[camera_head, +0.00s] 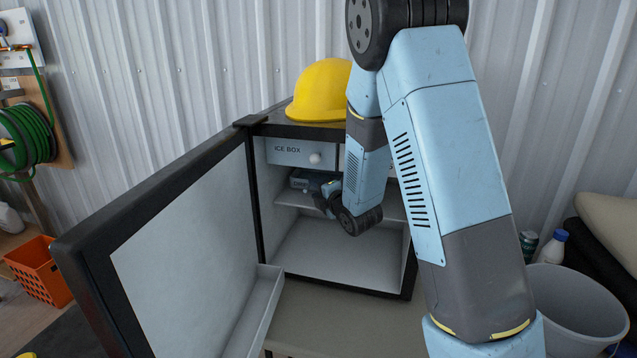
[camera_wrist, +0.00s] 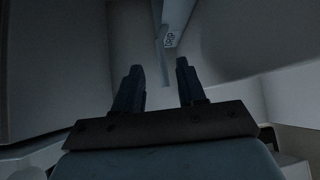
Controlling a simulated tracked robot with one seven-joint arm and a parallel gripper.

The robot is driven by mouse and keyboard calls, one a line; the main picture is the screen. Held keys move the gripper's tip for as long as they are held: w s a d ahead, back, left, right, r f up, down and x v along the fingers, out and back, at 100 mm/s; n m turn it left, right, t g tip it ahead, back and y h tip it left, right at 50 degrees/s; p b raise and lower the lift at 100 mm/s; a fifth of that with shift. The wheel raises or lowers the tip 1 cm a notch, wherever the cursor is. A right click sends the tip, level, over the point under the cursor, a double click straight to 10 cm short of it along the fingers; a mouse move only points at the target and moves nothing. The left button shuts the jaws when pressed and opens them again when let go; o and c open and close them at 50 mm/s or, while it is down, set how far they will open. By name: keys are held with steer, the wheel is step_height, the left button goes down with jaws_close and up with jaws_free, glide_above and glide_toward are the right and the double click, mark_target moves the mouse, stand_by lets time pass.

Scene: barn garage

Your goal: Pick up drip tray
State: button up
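My gripper (camera_head: 325,200) reaches inside the fridge, close to the tray's front. In the wrist view, my gripper (camera_wrist: 158,66) has its two dark fingers apart with nothing between them. Whether a finger touches the tray cannot be told.
The fridge door (camera_head: 185,245) stands open at left, with a door shelf (camera_head: 262,305). The ice box (camera_head: 288,153) is right above the tray. A yellow hard hat (camera_head: 318,92) rests on top. A grey bin (camera_head: 575,305) stands at right, an orange crate (camera_head: 40,268) at left.

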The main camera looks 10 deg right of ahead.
mark_target(309, 186)
steer(key=shift+x, duration=2.95)
steer(key=shift+d+f, duration=0.1)
steer(key=shift+f, duration=0.05)
steer(key=shift+c, duration=0.5)
steer(key=shift+s, duration=0.1)
jaws_close()
